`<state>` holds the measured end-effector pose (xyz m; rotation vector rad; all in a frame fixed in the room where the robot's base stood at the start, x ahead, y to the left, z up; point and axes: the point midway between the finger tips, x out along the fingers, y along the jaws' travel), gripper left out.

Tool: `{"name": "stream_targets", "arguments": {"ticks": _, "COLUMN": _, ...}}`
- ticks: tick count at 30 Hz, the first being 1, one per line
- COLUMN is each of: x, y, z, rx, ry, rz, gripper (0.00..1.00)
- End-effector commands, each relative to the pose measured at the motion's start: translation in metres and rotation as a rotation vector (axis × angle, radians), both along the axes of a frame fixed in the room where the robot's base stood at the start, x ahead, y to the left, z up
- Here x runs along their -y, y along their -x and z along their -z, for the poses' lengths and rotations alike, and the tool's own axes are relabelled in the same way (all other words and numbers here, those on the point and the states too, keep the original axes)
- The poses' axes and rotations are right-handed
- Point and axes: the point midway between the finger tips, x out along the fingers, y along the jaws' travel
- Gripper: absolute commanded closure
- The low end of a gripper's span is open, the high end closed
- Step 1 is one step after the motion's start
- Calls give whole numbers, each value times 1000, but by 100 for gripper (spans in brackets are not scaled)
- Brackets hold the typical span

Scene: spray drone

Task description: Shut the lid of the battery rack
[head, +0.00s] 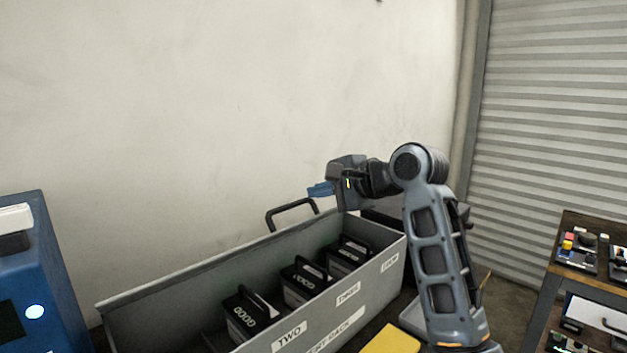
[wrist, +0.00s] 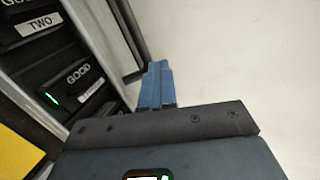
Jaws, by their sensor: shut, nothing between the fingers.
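The grey battery rack (head: 321,310) stands open in the head view, with its front labels facing me. Its lid (head: 205,282) is a grey panel raised along the back, with a black handle (head: 290,205) on its top edge. My gripper (head: 318,190) is above the lid's right part, just right of and slightly above the handle. Its blue fingers (wrist: 157,70) are together and empty. In the wrist view the lid (wrist: 98,35) and handle lie left of the fingers. I cannot tell whether the fingers touch the lid.
Several black batteries (head: 303,285) marked GOOD sit in the rack. A blue machine (head: 40,265) stands at left. A wooden bench (head: 590,228) with parts is at right. A yellow object (head: 392,340) lies in front of the rack. A bare wall is behind.

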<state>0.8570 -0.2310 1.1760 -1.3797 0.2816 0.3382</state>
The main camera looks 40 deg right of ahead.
Motion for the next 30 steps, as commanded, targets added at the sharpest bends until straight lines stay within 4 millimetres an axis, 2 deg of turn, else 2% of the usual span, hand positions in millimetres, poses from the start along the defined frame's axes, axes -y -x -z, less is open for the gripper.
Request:
{"name": "stream_targets", "arguments": {"ticks": 1, "x": -7, "y": 3, "z": 15, "rx": 19, "ry": -11, "rz": -16, "gripper": 100}}
{"name": "stream_targets", "arguments": {"ticks": 5, "x": -5, "y": 16, "z": 31, "rx": 51, "ry": -9, "rz": -17, "gripper": 100}}
{"name": "stream_targets", "arguments": {"ticks": 12, "x": -5, "y": 41, "z": 72, "rx": 50, "ry": -10, "rz": -18, "gripper": 100}}
{"name": "stream_targets", "arguments": {"ticks": 19, "x": -6, "y": 55, "z": 105, "rx": 65, "ry": -10, "rz": -19, "gripper": 100}}
{"name": "stream_targets", "arguments": {"ticks": 24, "x": -6, "y": 59, "z": 117, "rx": 139, "ry": -9, "rz": -20, "gripper": 100}}
{"name": "stream_targets", "arguments": {"ticks": 30, "x": -6, "y": 61, "z": 122, "rx": 179, "ry": -9, "rz": -20, "gripper": 100}}
